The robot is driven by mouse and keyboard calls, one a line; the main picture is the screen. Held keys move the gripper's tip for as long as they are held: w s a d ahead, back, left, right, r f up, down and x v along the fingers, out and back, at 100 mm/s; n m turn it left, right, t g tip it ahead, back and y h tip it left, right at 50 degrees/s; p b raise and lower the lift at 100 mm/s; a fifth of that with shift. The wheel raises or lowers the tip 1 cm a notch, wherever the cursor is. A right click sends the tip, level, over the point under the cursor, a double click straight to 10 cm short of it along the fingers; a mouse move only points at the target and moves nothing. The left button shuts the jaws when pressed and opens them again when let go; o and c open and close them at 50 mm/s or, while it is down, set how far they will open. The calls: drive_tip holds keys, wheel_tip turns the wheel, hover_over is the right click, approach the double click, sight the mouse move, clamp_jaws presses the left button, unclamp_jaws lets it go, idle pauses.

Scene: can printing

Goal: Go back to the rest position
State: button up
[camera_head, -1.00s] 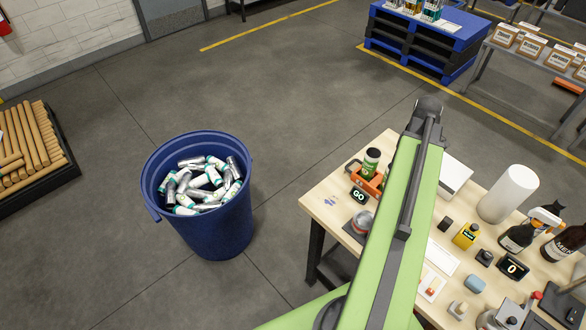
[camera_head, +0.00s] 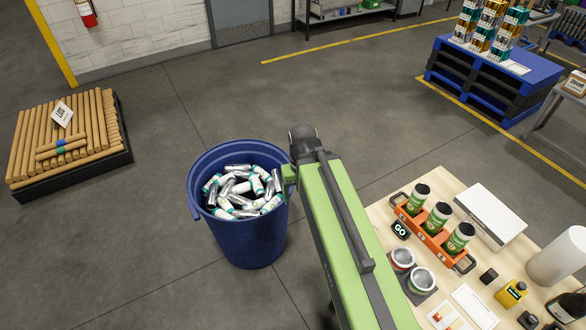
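My green arm (camera_head: 345,245) reaches up from the bottom of the picture, and its dark joint (camera_head: 303,140) shows beside the right rim of a blue bin (camera_head: 250,240). My gripper does not show; the arm may hide it. The bin is full of silver, white and green cans (camera_head: 245,190). On the table, an orange carrier (camera_head: 425,235) holds green cans with dark tops (camera_head: 438,218). Two open cans (camera_head: 402,260) stand just in front of it, next to a dark "GO" display (camera_head: 400,230).
A blue and black pallet stack (camera_head: 490,85) stands behind. Cardboard tubes (camera_head: 65,135) lie at the left. The middle floor is clear.

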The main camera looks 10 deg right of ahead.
wheel_tip(320, 180, down, 14)
drive_tip(key=b, duration=1.2)
drive_tip(key=shift+s+r+b, duration=0.15)
drive_tip(key=shift+r+b, duration=0.1)
drive_tip(key=shift+b, duration=0.15)
